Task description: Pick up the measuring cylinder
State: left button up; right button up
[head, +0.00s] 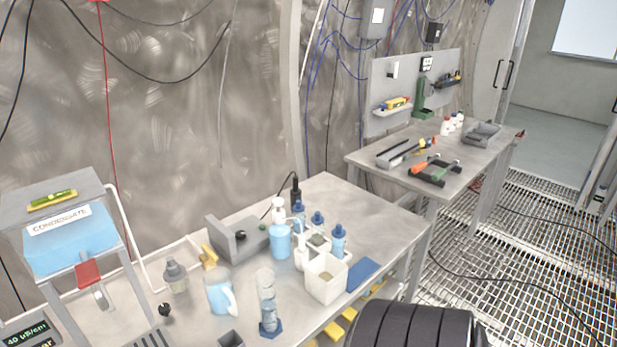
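The measuring cylinder (267,300) is a clear upright tube with a blue foot. It stands near the front edge of the near steel bench (375,215). A light-blue jug (220,292) stands just to its left, and a white open container (325,278) stands to its right. A small dark grey open box (231,339) is close in front, to the left of its foot. Neither of my grippers is in view.
Bottles, including a blue one (280,240), crowd behind the cylinder. A blue pad (362,274) lies at right. A condensate tank (65,240) stands left. A black ribbed round object (410,325) is at the bottom. A tool bench (440,165) stands beyond, with grating floor right.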

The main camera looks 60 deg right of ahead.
aim_at(270, 326)
jog(key=z, duration=1.65)
jog(key=j, duration=0.1)
